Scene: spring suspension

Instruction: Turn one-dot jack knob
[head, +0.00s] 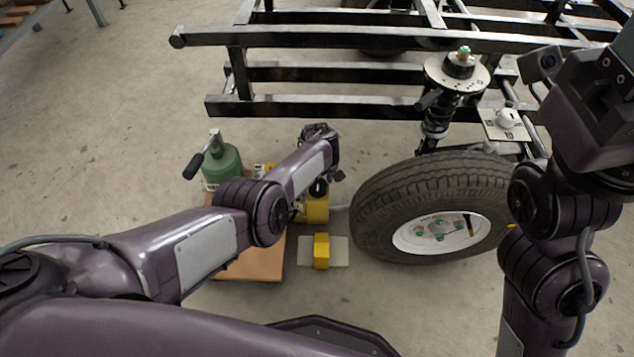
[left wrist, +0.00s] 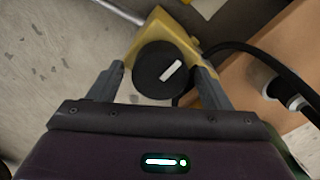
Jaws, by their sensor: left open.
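A yellow jack (head: 317,210) stands on the floor left of the tire, partly hidden by my left forearm and hand. Its round black knob (left wrist: 158,72) with a white bar mark shows in the left wrist view; the bar points up and to the right. My left gripper (left wrist: 160,84) is open, with one grey finger on each side of the knob. I cannot tell whether the fingers touch it. No dot marking can be made out on the jack. My right gripper (head: 606,95) is raised at the right edge, its fingers not clearly shown.
A green bottle jack (head: 224,165) with a lever stands by a wooden board (head: 248,266). A yellow block (head: 321,251) sits on a pale plate. The large tire (head: 375,200), strut (head: 437,115) and black frame (head: 310,111) bound the right and back. A black cable (left wrist: 258,52) runs near the jack.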

